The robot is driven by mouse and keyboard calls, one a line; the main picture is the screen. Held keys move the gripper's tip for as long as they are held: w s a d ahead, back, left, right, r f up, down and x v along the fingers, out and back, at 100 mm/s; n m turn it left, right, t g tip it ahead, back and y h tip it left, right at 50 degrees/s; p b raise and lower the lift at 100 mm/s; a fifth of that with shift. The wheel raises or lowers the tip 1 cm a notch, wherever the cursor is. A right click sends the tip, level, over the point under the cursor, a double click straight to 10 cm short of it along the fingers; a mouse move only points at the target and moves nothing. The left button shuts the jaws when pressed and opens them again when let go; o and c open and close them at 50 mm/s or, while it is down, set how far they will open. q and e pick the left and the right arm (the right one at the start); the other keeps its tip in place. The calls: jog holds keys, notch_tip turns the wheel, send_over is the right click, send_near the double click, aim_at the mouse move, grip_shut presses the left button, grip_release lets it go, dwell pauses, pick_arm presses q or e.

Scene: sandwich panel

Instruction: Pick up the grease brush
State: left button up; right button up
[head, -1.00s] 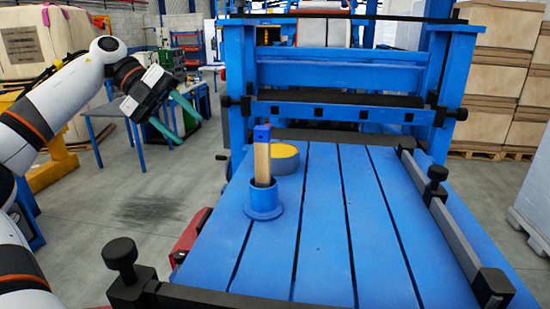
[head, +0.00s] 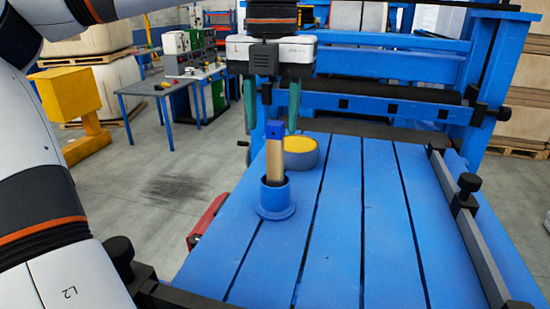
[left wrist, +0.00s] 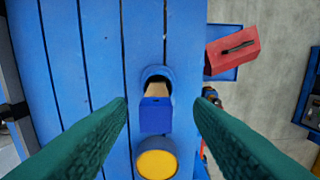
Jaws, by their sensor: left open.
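The grease brush (head: 274,159) has a wooden shaft with a blue top end. It stands roughly upright in a blue cup-like holder (head: 275,198) on the blue slatted table. My left gripper (head: 270,131) is open, with green fingers pointing down above and around the line of the brush's top. In the left wrist view the brush's blue end (left wrist: 156,115) lies between the two fingers (left wrist: 162,98), touching neither. The brush's lower end is hidden inside the holder. My right gripper is in no view.
A round tin with a yellow top (head: 300,151) stands just behind the brush on the blue table (head: 335,230). A dark clamp rail (head: 465,225) runs along the table's right side. A blue press frame (head: 390,75) rises behind. A red box (left wrist: 232,49) sits beside the table.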

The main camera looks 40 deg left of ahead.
aim_at(275, 149)
pick_arm(q)
jog(key=shift+w+f, duration=0.1)
jog(key=shift+f, duration=0.55)
jog(key=shift+f+p, duration=0.35)
jog(key=shift+p, duration=0.2)
jog(key=f+p, duration=0.1)
jog(key=f, duration=0.2)
jog(key=shift+w+f+p, duration=0.2)
jog(key=shift+f+p, duration=0.1)
jog(key=shift+p, duration=0.05)
jog(key=shift+w+a+f, duration=0.1)
jog(key=shift+f, duration=0.3)
jog(key=shift+c, duration=0.4)
jog(key=shift+c, duration=1.4)
grip_shut()
